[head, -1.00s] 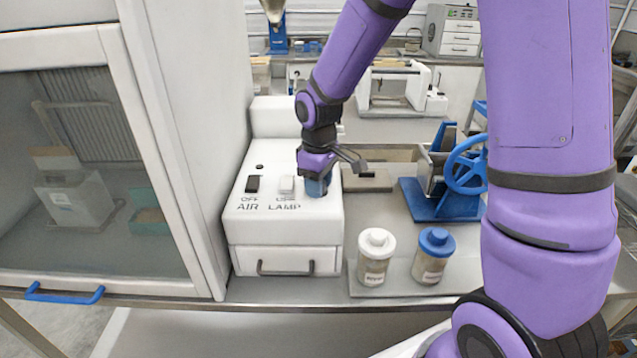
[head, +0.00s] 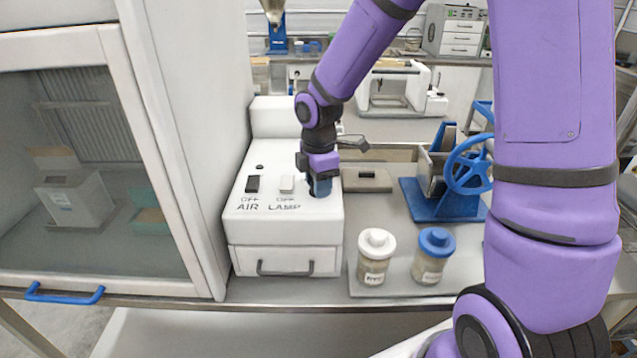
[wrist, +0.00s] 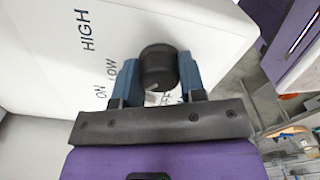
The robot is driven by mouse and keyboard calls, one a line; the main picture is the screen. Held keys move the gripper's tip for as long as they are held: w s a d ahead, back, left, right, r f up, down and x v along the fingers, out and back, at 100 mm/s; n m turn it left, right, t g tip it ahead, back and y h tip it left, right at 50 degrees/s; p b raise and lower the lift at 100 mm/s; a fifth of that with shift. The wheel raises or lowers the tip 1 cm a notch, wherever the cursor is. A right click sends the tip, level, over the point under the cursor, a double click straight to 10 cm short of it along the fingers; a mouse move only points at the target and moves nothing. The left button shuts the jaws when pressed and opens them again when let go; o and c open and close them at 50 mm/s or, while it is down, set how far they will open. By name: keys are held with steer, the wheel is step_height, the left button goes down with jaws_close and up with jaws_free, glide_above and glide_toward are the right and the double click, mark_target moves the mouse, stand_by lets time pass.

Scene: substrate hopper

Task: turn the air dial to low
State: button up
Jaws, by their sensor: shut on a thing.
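The air dial is a round black knob (wrist: 158,68) on the white panel in the wrist view, with a pale mark on its lower edge toward my gripper. The words HIGH, LOW and ON are printed on the panel to its left. My gripper (wrist: 157,80) has its two blue fingers shut on the knob, one on each side. In the head view my gripper (head: 320,188) points down onto the right part of the white box (head: 240,215) and hides the dial. Which setting the mark points at is not clear.
A black switch (head: 253,184) and a white switch (head: 287,184) stand left of my gripper, above the words AIR and LAMP. A white-lidded jar (head: 376,258) and a blue-lidded jar (head: 433,257) stand in front. A blue hand-wheel device (head: 455,180) is to the right.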

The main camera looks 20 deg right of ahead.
steer(key=shift+n, duration=0.8)
steer(key=o, duration=0.9)
steer(key=shift+r, duration=0.1)
step_height(320, 180, up, 11)
steer(key=shift+f, duration=0.15)
